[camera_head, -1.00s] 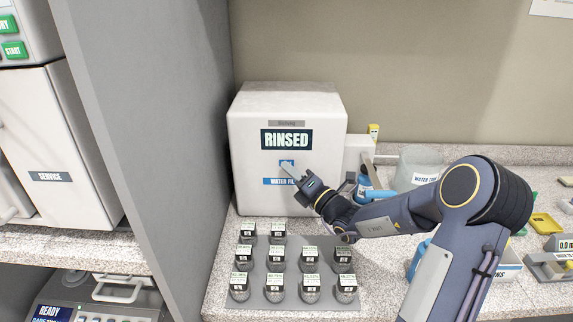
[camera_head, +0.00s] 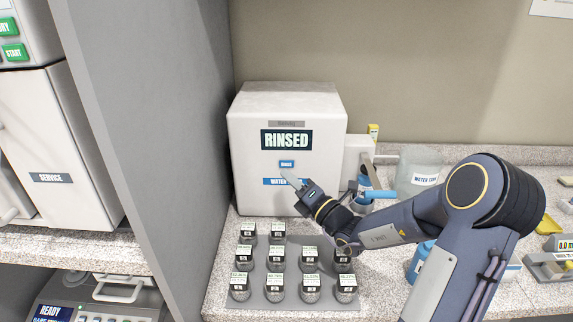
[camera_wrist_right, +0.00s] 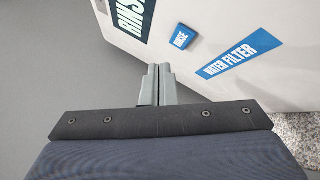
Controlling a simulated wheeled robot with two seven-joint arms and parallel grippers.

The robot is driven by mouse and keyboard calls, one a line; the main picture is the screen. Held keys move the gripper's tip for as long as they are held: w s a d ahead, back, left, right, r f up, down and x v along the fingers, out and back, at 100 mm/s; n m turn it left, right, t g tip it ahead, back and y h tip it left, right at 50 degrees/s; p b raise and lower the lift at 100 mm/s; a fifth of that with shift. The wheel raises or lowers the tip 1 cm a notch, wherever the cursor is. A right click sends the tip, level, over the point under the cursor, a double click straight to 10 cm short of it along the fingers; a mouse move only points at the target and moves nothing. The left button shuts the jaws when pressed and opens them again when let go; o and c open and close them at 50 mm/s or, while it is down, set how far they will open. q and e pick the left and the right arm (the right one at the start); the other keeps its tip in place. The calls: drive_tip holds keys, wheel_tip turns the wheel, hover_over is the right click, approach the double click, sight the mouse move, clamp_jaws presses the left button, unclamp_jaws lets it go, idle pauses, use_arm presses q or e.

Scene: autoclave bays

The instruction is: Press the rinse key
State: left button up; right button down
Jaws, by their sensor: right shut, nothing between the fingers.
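The rinse key (camera_head: 287,164) is a small blue key on the front of the white water filter unit (camera_head: 250,150). It also shows in the right wrist view (camera_wrist_right: 181,39), beside the blue water filter label (camera_wrist_right: 238,54). The display (camera_head: 286,139) above the key reads RINSED. My right gripper (camera_head: 287,173) is shut and empty, its fingertips in front of the unit just below the key. In the right wrist view the shut fingers (camera_wrist_right: 158,72) stand apart from the key. My left gripper is not in view.
A grey rack (camera_head: 290,304) of several dark-capped bottles stands on the counter in front of the unit. A grey partition (camera_head: 145,120) rises on the left.

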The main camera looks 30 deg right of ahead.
drive_tip(key=shift+s+a, duration=0.4)
drive_tip(key=shift+s, duration=0.3)
drive_tip(key=shift+s+a, duration=0.4)
drive_tip(key=shift+s, duration=0.3)
drive_tip(key=s+a+r+n+g+y, duration=0.1)
drive_tip(key=s+a+n+g+y, duration=0.5)
drive_tip(key=a+n, duration=0.45)
drive_tip(key=s+a+r+n+g+y, duration=0.1)
drive_tip(key=s+a+n+g+y, duration=0.2)
drive_tip(key=s+a+n+g, duration=0.7)
drive_tip(key=s+d+f+n+h, duration=0.2)
drive_tip(key=s+f+n+h, duration=0.4)
drive_tip(key=n, duration=0.9)
drive_tip(key=s+d+f+n+t+h, duration=0.1)
drive_tip(key=s+d+n+h, duration=0.2)
drive_tip(key=d+n, duration=0.4)
drive_tip(key=shift+s+f+n+t+h, duration=0.3)
drive_tip(key=shift+s+f+n+t, duration=0.1)
drive_tip(key=shift+s, duration=0.4)
